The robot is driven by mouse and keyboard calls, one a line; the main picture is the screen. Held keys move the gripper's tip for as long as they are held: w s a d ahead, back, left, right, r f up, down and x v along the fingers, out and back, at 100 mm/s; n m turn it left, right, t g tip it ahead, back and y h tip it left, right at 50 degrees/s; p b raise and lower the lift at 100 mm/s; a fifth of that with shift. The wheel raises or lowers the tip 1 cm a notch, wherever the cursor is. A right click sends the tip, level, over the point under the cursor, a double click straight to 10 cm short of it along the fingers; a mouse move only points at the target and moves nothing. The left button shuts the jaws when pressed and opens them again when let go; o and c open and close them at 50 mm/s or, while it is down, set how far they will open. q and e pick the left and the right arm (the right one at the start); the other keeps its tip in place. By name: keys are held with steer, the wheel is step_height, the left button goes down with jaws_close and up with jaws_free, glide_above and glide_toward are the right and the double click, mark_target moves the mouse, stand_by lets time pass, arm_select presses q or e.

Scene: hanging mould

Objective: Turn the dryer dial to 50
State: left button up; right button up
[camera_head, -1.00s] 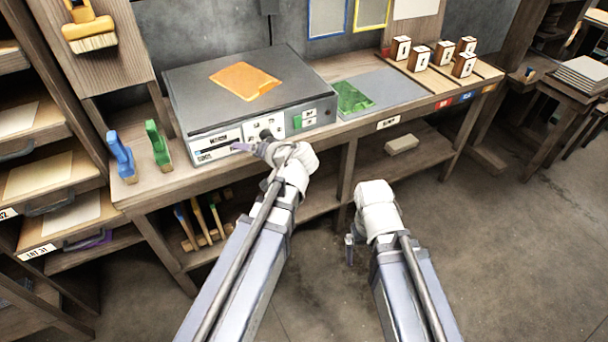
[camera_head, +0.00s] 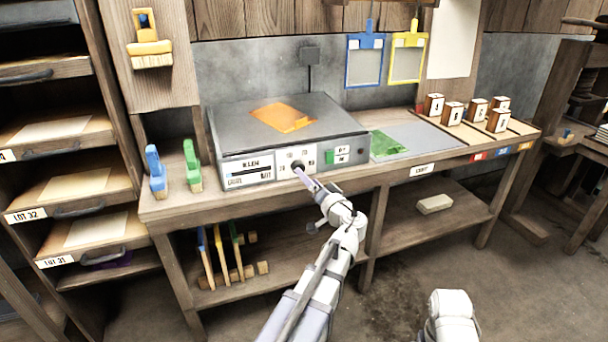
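The dryer (camera_head: 232,125) is a wide grey box with a dark flat top, standing on the workbench. Its front has white label panels, and the small dark dial (camera_head: 298,166) sits on the panel right of centre. Marks surround the dial, but they are too small to read. My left gripper (camera_head: 304,174) points up at the dial from the lower right, with its fingertips at or just in front of it. I cannot tell whether the fingers grip the dial. Only a white wrist part of my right arm shows at the bottom right; its gripper is out of sight.
An orange sheet (camera_head: 283,117) lies on the dryer, and a green switch (camera_head: 329,157) is right of the dial. Blue (camera_head: 157,172) and green (camera_head: 192,165) brushes stand left on the workbench (camera_head: 400,176). A green sheet (camera_head: 386,143) and several small boxes are to the right.

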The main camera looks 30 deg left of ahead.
arm_select(q)
steer(key=shift+x, duration=2.6)
steer(key=shift+c, duration=0.2)
jaws_close()
steer(key=shift+m, duration=0.4)
steer(key=m+t+b, duration=0.1)
steer(key=m+b, duration=0.1)
steer(key=m, duration=0.9)
steer(key=shift+s+f, duration=0.1)
steer(key=shift+m, duration=0.4)
